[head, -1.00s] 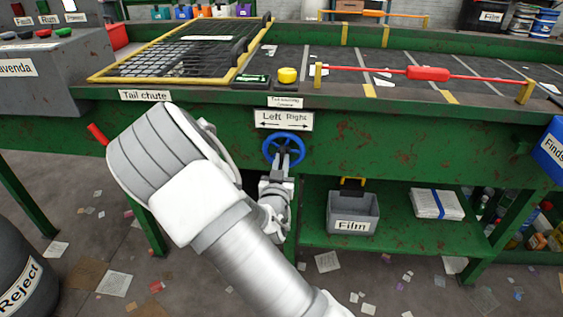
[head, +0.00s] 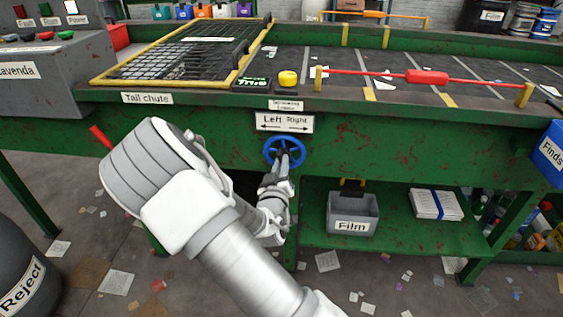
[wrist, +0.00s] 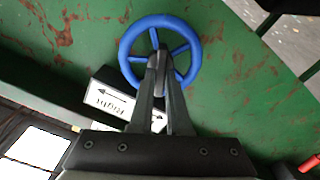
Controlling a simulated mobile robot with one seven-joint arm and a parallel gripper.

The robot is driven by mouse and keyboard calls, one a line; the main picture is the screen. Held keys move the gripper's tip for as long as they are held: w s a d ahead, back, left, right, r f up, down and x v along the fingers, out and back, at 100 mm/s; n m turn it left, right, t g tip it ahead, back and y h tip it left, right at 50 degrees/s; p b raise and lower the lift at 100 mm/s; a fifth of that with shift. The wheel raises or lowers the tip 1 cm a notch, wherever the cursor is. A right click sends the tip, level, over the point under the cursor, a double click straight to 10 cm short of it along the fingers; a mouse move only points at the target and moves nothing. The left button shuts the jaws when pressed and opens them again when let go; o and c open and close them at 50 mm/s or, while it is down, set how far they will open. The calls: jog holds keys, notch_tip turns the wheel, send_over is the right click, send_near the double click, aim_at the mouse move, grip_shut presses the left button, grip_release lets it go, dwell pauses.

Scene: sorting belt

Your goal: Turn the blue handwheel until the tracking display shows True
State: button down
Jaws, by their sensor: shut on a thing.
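The blue handwheel (head: 298,142) is on the green front panel below the Left/Right arrow sign (head: 285,122). In the wrist view the wheel (wrist: 128,45) shows nearly face on, with the sign (wrist: 110,101) beside it, turned over. My gripper (wrist: 159,62) reaches to the wheel's middle, its fingertips shut on it near the hub. The fingers hide the hub and part of the spokes. In the head view my gripper (head: 284,158) is at the wheel's lower middle. A small dark display (head: 252,84) with green text sits on the ledge above; its text is too small to read surely.
A yellow button (head: 288,78) is right of the display. A red pull bar (head: 427,76) spans the belt edge. A grey Film bin (head: 353,212) and papers (head: 434,204) are on the shelf below right. A red handle (head: 99,136) sticks out at left.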

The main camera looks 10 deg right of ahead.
jog(key=shift+n+p, duration=0.3)
jog(key=shift+n, duration=0.9)
jog(key=c, duration=0.9)
grip_release()
jog(key=p+v, duration=0.3)
jog(key=v, duration=1.4)
jog(key=shift+s, duration=0.15)
